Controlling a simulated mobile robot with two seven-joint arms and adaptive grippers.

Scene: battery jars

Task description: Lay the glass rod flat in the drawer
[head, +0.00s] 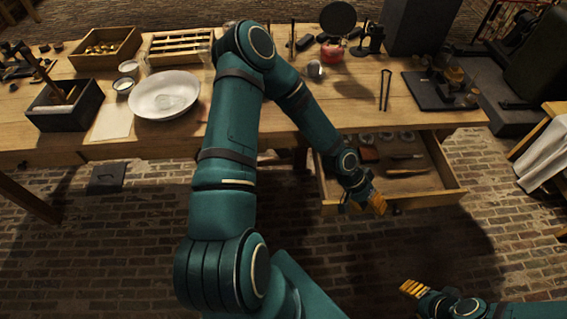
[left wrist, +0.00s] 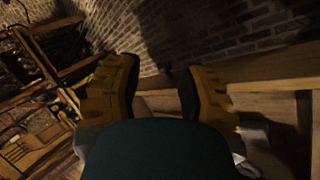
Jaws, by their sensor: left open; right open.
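The drawer (head: 435,197) is pulled open below the table's right part. It holds several pale round pieces at the back, a brown block (head: 369,154) and a slim wooden-handled tool (head: 405,171). My left gripper (head: 372,201) is at the drawer's front edge, left of its middle; I cannot tell if it touches. In the left wrist view its yellow fingers (left wrist: 158,85) stand apart with nothing seen between them. My right gripper (head: 411,289) is open, low in front of the drawer, away from it. I cannot make out the glass rod; my left arm hides part of the table and drawer.
The wooden table (head: 345,112) carries a white bowl (head: 164,94), a dark box (head: 66,105), a slatted rack (head: 180,47), a red kettle-like vessel (head: 332,53) and dark tongs (head: 385,89). A black-based device (head: 436,91) stands at the right. The brick floor before the drawer is open.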

